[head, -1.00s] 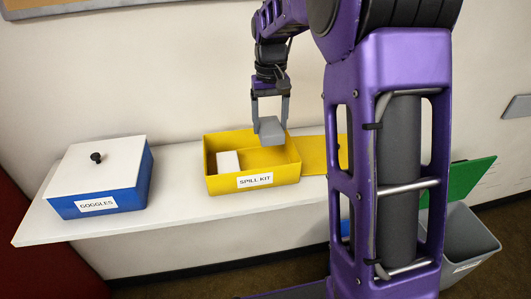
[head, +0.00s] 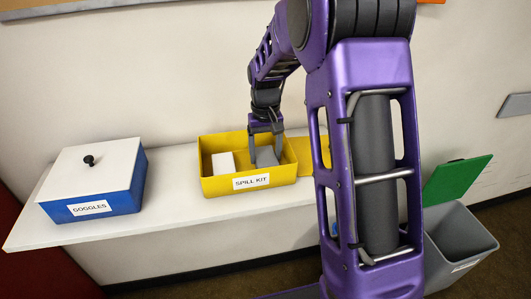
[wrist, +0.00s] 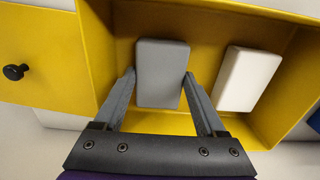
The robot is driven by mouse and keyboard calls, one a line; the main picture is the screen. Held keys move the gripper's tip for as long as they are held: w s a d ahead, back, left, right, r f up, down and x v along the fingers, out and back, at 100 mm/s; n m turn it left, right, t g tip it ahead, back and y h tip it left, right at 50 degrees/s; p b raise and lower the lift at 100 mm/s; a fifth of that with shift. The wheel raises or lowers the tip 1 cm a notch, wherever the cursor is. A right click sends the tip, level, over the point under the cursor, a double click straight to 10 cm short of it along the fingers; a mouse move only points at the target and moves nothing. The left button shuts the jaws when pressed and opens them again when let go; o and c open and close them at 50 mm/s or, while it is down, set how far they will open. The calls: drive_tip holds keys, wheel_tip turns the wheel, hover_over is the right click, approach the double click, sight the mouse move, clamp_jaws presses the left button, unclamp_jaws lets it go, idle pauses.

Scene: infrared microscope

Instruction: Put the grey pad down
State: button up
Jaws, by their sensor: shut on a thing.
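The grey pad (head: 267,155) is inside the open yellow spill kit box (head: 214,187), in its right part. In the wrist view the grey pad (wrist: 162,72) lies between the two fingers of my gripper (wrist: 159,77). My gripper (head: 265,158) reaches down into the box from above in the head view, shut on the pad's sides. Whether the pad touches the box floor I cannot tell. A white block (head: 223,162) lies in the left part of the box and also shows in the wrist view (wrist: 248,79), apart from the grey pad.
The yellow lid (head: 319,152) lies on the shelf right of the box; its black knob (wrist: 15,72) shows in the wrist view. A blue goggles box (head: 125,200) with a white lid stands at the left. A grey bin (head: 465,245) with a green lid (head: 456,178) stands right.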

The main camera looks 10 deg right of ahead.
sight(265, 156)
drive_tip(key=shift+f, duration=0.2)
drive_tip(key=o, duration=1.4)
drive_tip(key=shift+r, duration=0.15)
wheel_tip(265, 156, up, 12)
drive_tip(key=p, duration=0.1)
drive_tip(key=shift+r, duration=0.1)
